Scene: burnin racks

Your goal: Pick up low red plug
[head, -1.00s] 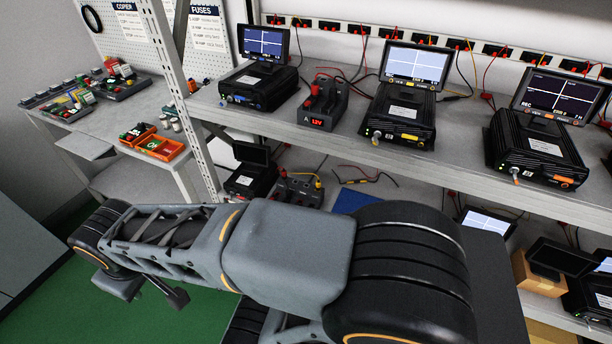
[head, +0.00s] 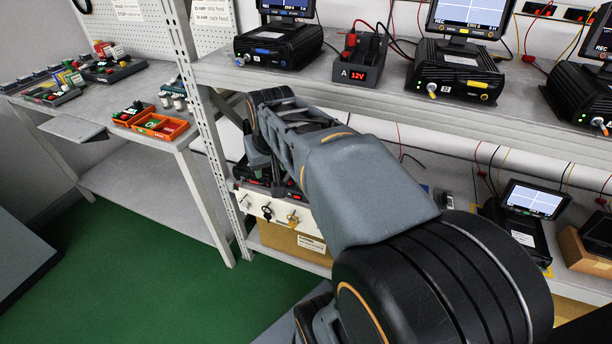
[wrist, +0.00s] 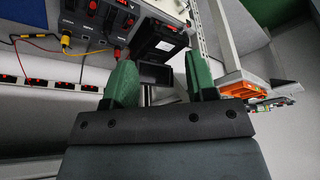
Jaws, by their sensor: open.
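My gripper (wrist: 160,58) is open, with its two green fingers apart and nothing held between them in the wrist view. A small reddish piece, perhaps the low red plug (wrist: 126,51), shows right by the left fingertip; it is partly hidden and I cannot tell if they touch. A dark socket box (wrist: 110,20) with red-marked fronts lies beyond that finger. A yellow plug (wrist: 66,40) on a yellow lead is further left. In the head view my arm reaches down to the lower shelf at the left post and mostly hides the gripper and the plug.
A black unit with a screen (wrist: 157,74) lies behind the fingers. The perforated shelf post (head: 200,120) stands close by. The upper shelf carries a 12V supply (head: 359,68) and several black units above my arm. Orange bins (head: 150,122) sit on the left bench.

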